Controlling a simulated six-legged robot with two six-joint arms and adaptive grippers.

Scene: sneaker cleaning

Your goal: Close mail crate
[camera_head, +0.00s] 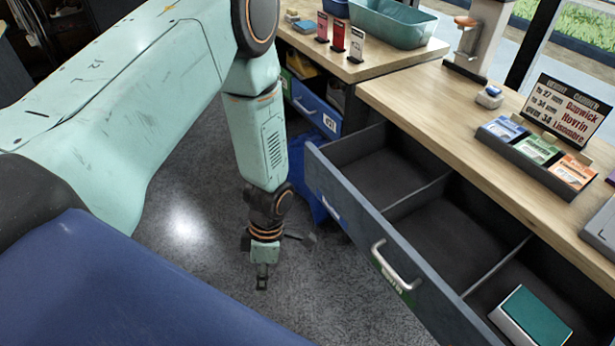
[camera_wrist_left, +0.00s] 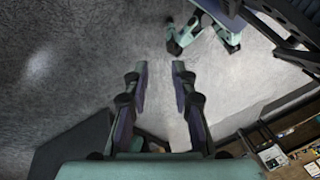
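A blue bin (camera_head: 317,112) with a white label sits under the far counter. I cannot tell which of these is the mail crate. My left gripper (camera_head: 262,280) hangs over the floor, left of the drawer front and apart from it. In the left wrist view its two fingers (camera_wrist_left: 160,80) are spread with nothing between them. My right gripper is not seen.
The wooden counter (camera_head: 440,108) carries a card tray (camera_head: 535,155) and a sign (camera_head: 566,108). A teal basin (camera_head: 393,22) and small upright cards stand on the far counter. The grey speckled floor (camera_head: 205,225) around my left gripper is mostly clear.

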